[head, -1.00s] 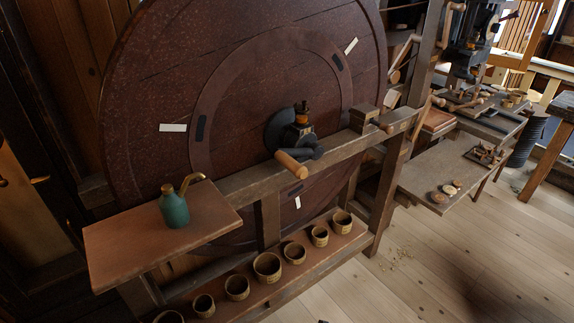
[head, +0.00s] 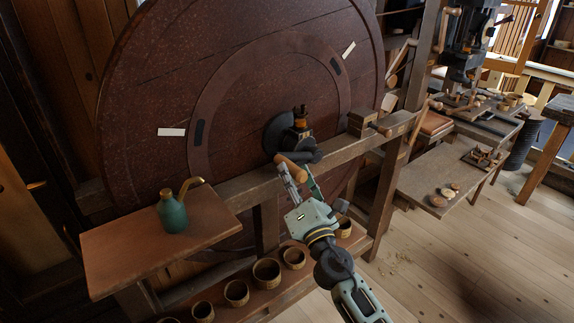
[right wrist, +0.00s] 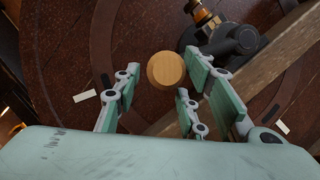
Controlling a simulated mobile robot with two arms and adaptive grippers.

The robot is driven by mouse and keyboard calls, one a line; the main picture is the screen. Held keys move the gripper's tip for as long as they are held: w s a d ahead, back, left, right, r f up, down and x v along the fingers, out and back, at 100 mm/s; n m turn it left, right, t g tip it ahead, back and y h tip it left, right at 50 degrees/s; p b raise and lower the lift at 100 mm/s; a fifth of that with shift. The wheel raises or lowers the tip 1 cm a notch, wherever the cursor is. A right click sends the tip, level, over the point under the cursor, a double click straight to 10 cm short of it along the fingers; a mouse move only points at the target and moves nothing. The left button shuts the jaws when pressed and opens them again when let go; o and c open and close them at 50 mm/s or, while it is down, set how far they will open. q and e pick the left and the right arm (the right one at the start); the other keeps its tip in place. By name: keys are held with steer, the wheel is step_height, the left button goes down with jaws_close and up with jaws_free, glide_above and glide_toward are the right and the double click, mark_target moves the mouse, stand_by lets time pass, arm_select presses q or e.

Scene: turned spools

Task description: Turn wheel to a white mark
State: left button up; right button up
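The large dark red-brown wheel (head: 150,85) stands upright behind a wooden frame. One white mark (head: 171,132) is on its left side and another white mark (head: 348,50) at its upper right. The right wrist view shows two white marks, one at left (right wrist: 84,95) and one at lower right (right wrist: 283,127). A round-ended wooden crank handle (head: 289,166) sticks out from the dark hub (head: 282,132). My right gripper (head: 298,178) is open at the handle. In the right wrist view the handle's end (right wrist: 165,70) shows between the spread fingers, with gaps. My left gripper is out of view.
A wooden beam (head: 235,193) crosses in front of the wheel. A side board (head: 125,250) at left carries a green oil can (head: 172,213). Several small cups (head: 267,271) stand on a low shelf. Cluttered benches (head: 425,180) stand at right, beside open floor.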

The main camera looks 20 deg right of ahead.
mark_target(281, 154)
steer(key=shift+x, duration=1.8)
steer(key=shift+f, duration=0.1)
jaws_close()
